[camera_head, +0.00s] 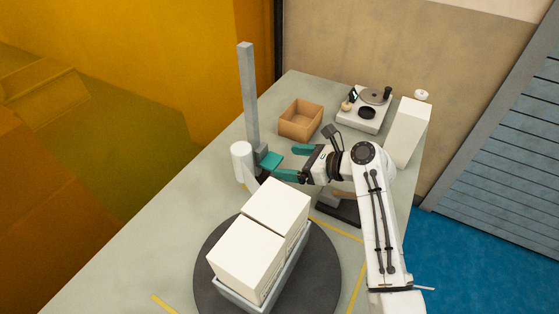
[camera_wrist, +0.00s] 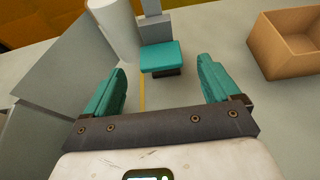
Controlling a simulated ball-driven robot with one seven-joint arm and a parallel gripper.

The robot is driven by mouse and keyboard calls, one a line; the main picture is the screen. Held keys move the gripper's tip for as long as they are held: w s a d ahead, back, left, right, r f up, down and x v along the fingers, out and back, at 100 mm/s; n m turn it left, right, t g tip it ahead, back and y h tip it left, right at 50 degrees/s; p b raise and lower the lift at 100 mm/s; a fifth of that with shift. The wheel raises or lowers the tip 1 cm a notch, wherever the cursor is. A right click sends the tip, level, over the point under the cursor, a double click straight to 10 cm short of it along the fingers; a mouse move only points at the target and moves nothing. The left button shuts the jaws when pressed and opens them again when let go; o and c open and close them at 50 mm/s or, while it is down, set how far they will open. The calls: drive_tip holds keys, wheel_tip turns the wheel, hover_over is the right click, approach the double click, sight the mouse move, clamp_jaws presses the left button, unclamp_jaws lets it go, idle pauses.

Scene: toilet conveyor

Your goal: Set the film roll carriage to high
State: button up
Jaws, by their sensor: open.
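A tall grey post (camera_head: 249,95) stands on the far left side of the table. A film roll carriage sits low on it, with a teal handle (camera_head: 271,160) sticking out toward my gripper and a white film roll (camera_head: 241,163) beside the post. The wrist view shows the teal handle (camera_wrist: 161,57) ahead, between the lines of my fingers, with the white roll (camera_wrist: 113,28) to its left. My gripper (camera_head: 287,162) is open and empty, its teal fingers (camera_wrist: 162,72) spread to either side of the handle.
White boxes (camera_head: 262,235) stand in a grey tray on a dark turntable (camera_head: 213,289) in front. An open cardboard box (camera_head: 300,121) is right of the post. A device with a round plate (camera_head: 365,108) and a white block (camera_head: 408,130) stand at the back right. The space above the carriage looks clear.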

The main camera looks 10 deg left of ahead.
sight(272, 160)
drive_tip(key=shift+x, duration=2.05)
drive_tip(key=c, duration=1.5)
drive_tip(key=shift+r, duration=0.1)
